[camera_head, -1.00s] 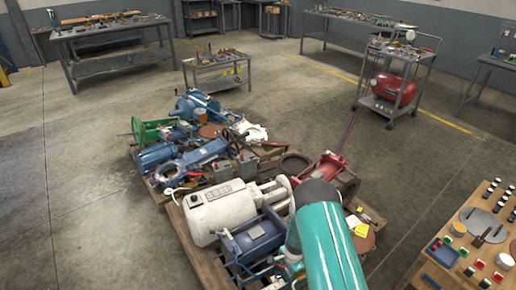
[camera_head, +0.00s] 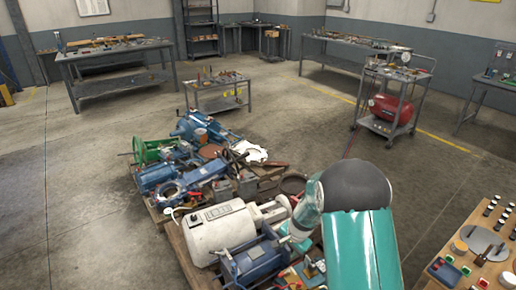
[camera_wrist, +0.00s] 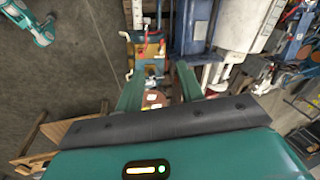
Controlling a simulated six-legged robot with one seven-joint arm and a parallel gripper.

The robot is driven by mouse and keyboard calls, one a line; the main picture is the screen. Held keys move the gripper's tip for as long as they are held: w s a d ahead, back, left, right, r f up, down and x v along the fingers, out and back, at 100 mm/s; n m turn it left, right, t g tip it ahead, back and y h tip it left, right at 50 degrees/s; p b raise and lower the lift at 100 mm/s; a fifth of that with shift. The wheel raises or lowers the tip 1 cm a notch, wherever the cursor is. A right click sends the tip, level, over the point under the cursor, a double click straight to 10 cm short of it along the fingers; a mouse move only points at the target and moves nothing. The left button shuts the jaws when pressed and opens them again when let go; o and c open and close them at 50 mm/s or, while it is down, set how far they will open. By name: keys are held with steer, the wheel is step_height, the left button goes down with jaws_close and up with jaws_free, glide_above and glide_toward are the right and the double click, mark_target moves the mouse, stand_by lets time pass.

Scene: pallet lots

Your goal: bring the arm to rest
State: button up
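My teal arm (camera_head: 362,245) with its dark rounded joint rises at the lower right of the head view, over the near end of the pallet lot. My gripper (camera_wrist: 158,82) shows in the wrist view with its two teal fingers spread apart. I see nothing held between them. Beyond the fingers lie pallet goods, among them a reddish-brown piece (camera_wrist: 154,98). In the head view my gripper is not clearly visible, and the arm hides part of the pallet's right side.
A pallet (camera_head: 183,252) bears a white motor (camera_head: 222,232), blue machines (camera_head: 255,262) and a green-framed part (camera_head: 150,148). A bench with small parts (camera_head: 468,262) stands at right. A cart (camera_head: 385,125) and workbenches (camera_head: 115,58) stand behind. Floor is open at left.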

steer(key=s+d+r+n+t, duration=0.1)
steer(key=s+r+n, duration=0.35)
steer(key=r, duration=0.85)
steer(key=s+r+n+t, duration=0.1)
steer(key=s+r, duration=0.6)
steer(key=r, duration=0.6)
steer(key=s+d+r+n, duration=0.1)
steer(key=s+r, duration=0.2)
steer(key=s, duration=0.3)
steer(key=s+d+r+n+h, duration=0.1)
steer(key=s+r, duration=0.2)
steer(key=s, duration=0.3)
steer(key=s+d+r+n+t, duration=0.1)
steer(key=s+r, duration=0.2)
steer(key=s, duration=0.3)
steer(key=shift+s+d+h, duration=0.3)
steer(key=shift+d, duration=0.05)
